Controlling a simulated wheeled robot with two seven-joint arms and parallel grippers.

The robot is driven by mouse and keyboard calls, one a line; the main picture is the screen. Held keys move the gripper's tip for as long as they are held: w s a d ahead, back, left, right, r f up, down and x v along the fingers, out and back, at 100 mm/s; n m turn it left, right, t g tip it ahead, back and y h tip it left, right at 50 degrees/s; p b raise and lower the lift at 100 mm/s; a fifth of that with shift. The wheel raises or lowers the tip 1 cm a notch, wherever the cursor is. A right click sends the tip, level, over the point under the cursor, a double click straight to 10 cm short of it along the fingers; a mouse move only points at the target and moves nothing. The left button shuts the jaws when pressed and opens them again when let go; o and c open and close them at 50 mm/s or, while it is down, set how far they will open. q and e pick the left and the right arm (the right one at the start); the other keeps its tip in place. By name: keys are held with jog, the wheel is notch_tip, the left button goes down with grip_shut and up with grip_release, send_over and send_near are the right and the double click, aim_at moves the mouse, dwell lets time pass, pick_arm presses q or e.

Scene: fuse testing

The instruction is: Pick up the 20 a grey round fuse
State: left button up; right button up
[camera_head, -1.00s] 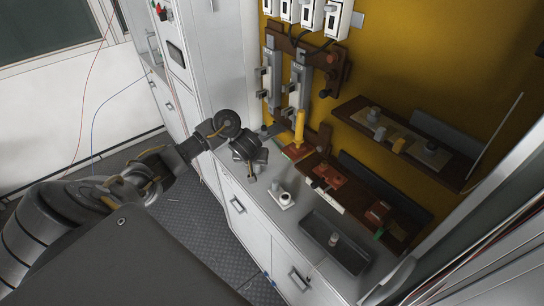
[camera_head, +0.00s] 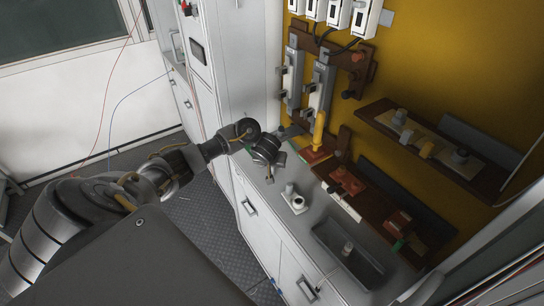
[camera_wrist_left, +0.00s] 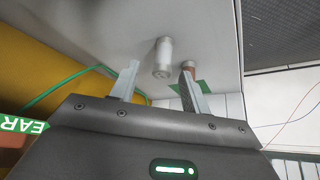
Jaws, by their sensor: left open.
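My left gripper (camera_head: 270,178) hangs open above the counter in the head view, up and left of a pale cylinder with a dark top (camera_head: 299,203) and a small grey piece (camera_head: 289,188). In the left wrist view my left gripper (camera_wrist_left: 160,88) has its two fingers apart with nothing clamped. A pale grey-white cylinder (camera_wrist_left: 162,58) shows beyond the gap between them. A reddish cylinder (camera_wrist_left: 189,68) shows by the right finger, partly hidden. Ratings are not legible, so I cannot tell which piece is the 20 A grey fuse. My right gripper is out of view.
A dark tray (camera_head: 376,277) on the counter holds a small pale piece (camera_head: 348,248). A brown wall shelf (camera_head: 378,118) holds grey and yellow pieces. Brown blocks and a yellow upright piece (camera_head: 319,130) stand along the counter's back. Cabinets lie below.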

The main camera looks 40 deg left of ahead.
pick_arm(q)
jog(key=x, duration=0.4)
jog(key=shift+a+b, duration=0.15)
jog(key=shift+b, duration=0.15)
jog(key=shift+c, duration=0.7)
grip_shut()
